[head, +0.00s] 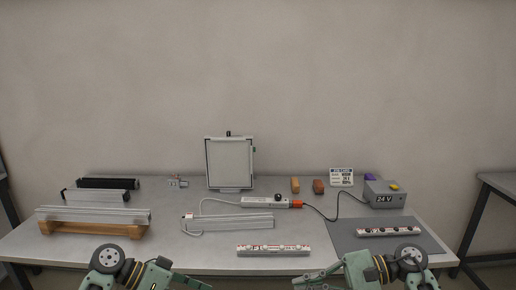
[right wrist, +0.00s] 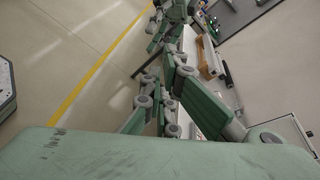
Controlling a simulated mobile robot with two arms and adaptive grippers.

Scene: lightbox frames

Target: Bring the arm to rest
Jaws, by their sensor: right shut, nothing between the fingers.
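My right arm comes in from the lower right in the head view. Its gripper (head: 312,277) is shut and empty in front of the table's near edge, close to a white strip with dark and red parts (head: 273,250). My left gripper (head: 190,281) is at the bottom edge of the head view, partly cut off; its fingers are too small to judge. The right wrist view shows green links of my own, the floor and part of the table at a slant.
The grey table (head: 170,256) holds a light panel (head: 230,163), aluminium profiles on a wooden rack (head: 92,228), a cabled bar (head: 228,223), a 24 V box (head: 384,195) and a dark mat (head: 345,236) with another strip (head: 388,231).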

